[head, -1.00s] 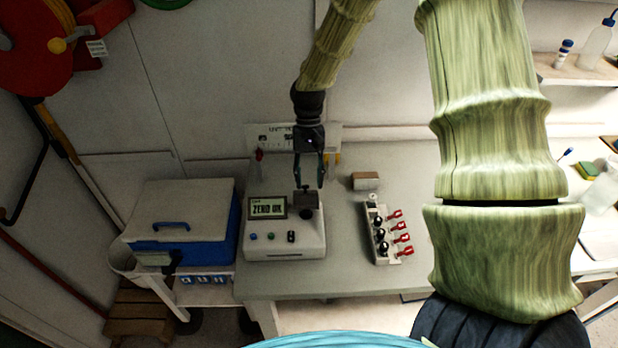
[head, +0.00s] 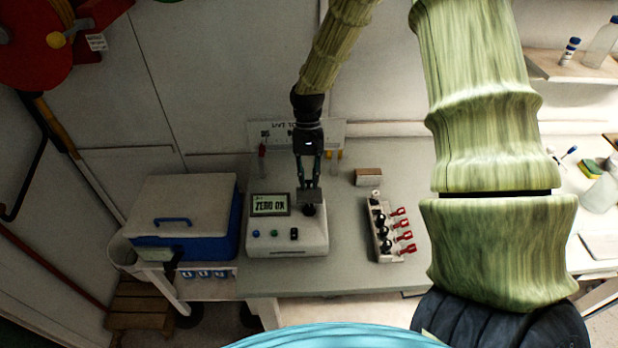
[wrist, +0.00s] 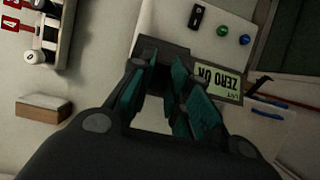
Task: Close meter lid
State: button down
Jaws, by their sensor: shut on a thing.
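The white meter (head: 270,248) stands on the table and its screen (head: 269,205) reads "ZERO OK". Its small dark lid (head: 311,196) is at the meter's right rear, above a dark round part (head: 310,210); it looks raised, but its exact angle is hard to tell. My gripper (head: 309,184) points down at the lid from behind and is shut on it. In the wrist view, the teal fingers of my gripper (wrist: 162,75) meet the dark lid (wrist: 163,49), partly covering it. The contact points are hidden.
A blue cooler with a white lid (head: 180,205) stands to the left. The table front (head: 330,275) is clear.

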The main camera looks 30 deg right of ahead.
jog(key=shift+s+f, duration=0.2)
jog(key=shift+w+f, duration=0.1)
jog(key=shift+s+a, duration=0.1)
jog(key=shift+s, duration=0.1)
dwell(0.7)
